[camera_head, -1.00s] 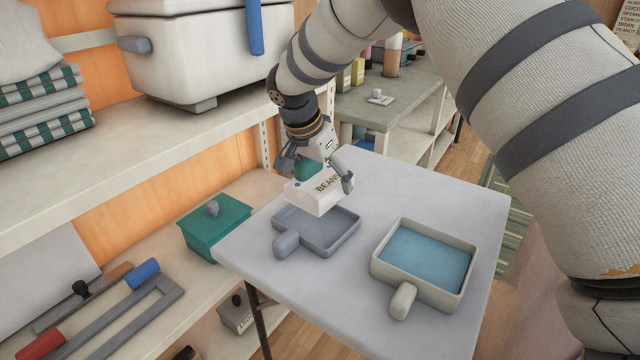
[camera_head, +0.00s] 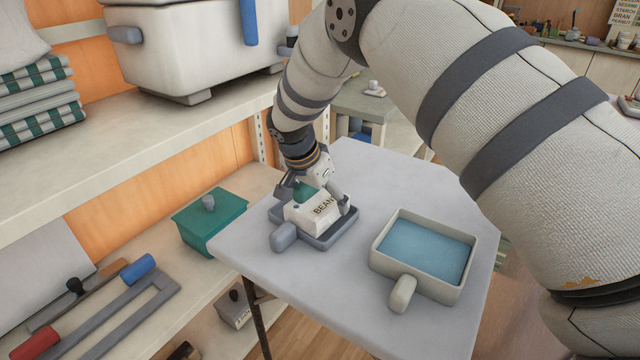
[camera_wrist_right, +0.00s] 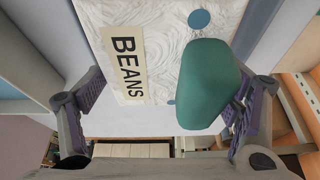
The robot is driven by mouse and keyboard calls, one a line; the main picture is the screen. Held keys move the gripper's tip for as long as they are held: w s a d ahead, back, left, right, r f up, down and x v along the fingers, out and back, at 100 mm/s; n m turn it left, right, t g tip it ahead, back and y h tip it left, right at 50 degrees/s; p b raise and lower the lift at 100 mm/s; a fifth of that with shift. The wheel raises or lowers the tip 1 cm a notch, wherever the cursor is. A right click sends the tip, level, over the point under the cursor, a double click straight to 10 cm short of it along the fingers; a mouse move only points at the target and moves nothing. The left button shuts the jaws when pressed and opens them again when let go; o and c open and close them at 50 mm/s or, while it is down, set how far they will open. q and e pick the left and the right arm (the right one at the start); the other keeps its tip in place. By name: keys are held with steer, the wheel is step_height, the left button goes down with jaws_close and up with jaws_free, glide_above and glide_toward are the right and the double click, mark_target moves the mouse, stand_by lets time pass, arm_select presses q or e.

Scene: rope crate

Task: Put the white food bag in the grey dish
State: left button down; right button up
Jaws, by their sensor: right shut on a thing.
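The white food bag (camera_head: 313,212) has a "BEANS" label and a green part on it. It is at the grey dish (camera_head: 338,238), within or just above its rim; I cannot tell whether it touches the bottom. My right gripper (camera_head: 318,200) is shut on the bag, with a finger at each side. In the right wrist view the bag (camera_wrist_right: 160,50) fills the upper middle between the fingers (camera_wrist_right: 160,108). The bag hides most of the dish's inside. My left gripper is in neither view.
A cream dish with a blue inside (camera_head: 462,280) stands to the right on the same table (camera_head: 300,310). A teal lidded box (camera_head: 208,225) sits on the shelf at left. A large white crate (camera_head: 190,60) stands on the upper shelf.

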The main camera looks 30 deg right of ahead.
mark_target(307, 208)
steer(key=shift+f, duration=0.25)
steer(key=shift+f, duration=0.5)
stand_by(0.4)
steer(key=o, duration=1.5)
steer(key=v, duration=1.2)
